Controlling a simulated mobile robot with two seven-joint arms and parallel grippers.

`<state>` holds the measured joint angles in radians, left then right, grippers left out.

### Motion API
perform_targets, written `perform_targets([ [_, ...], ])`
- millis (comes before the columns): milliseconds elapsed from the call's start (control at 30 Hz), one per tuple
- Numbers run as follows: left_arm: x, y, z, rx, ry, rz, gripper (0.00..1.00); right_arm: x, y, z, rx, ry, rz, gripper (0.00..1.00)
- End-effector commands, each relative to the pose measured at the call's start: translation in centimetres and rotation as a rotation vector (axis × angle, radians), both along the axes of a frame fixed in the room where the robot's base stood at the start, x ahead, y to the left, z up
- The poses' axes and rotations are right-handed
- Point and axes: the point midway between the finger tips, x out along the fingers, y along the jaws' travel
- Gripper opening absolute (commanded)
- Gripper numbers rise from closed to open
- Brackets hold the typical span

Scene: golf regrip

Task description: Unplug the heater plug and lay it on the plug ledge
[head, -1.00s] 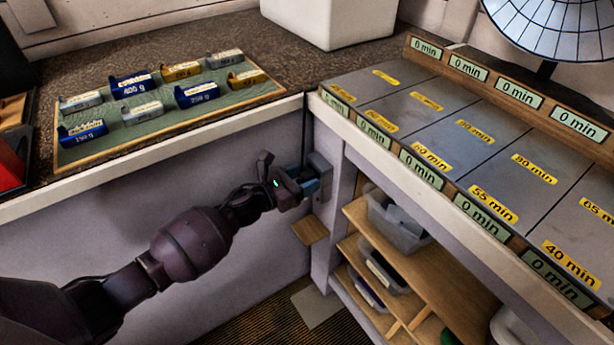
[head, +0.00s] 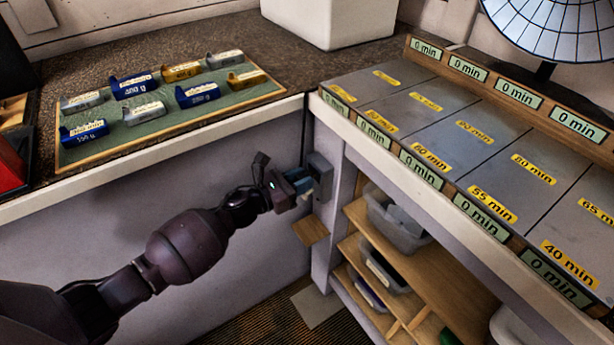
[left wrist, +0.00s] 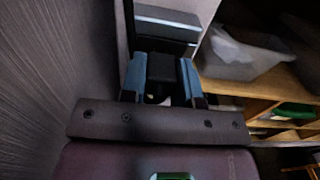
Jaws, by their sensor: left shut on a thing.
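My left gripper (head: 303,186) is shut on the heater plug (left wrist: 162,68), a dark block between the two blue fingers in the left wrist view. In the head view the fingers mostly hide the plug. The grey socket box (head: 320,176) is on the post just right of the fingertips; it also shows ahead of the plug in the left wrist view (left wrist: 166,22). I cannot tell whether the plug's pins are clear of the socket. The plug ledge (head: 310,230), a small bare wooden shelf, sits below the gripper and socket. My right gripper is out of view.
A bench with grey time-labelled panels (head: 440,128) stands right of the socket. Wooden shelves (head: 365,262) with clear bins (head: 393,222) are beneath it. A green tray (head: 150,140) of labelled weights lies on the left counter. The space left of the ledge is open.

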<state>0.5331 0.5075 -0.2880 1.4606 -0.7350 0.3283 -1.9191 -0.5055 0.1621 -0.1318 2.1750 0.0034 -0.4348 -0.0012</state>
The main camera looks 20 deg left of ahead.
Motion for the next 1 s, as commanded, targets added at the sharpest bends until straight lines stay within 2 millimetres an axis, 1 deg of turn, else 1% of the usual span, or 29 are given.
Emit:
perform_targets([
  [300,-0.8,0.6,0.0,0.000,0.000,0.000,0.00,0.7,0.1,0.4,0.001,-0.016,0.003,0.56],
  [1000,-2.6,2.0,0.0,0.000,0.000,0.000,0.00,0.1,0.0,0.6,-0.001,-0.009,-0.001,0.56],
])
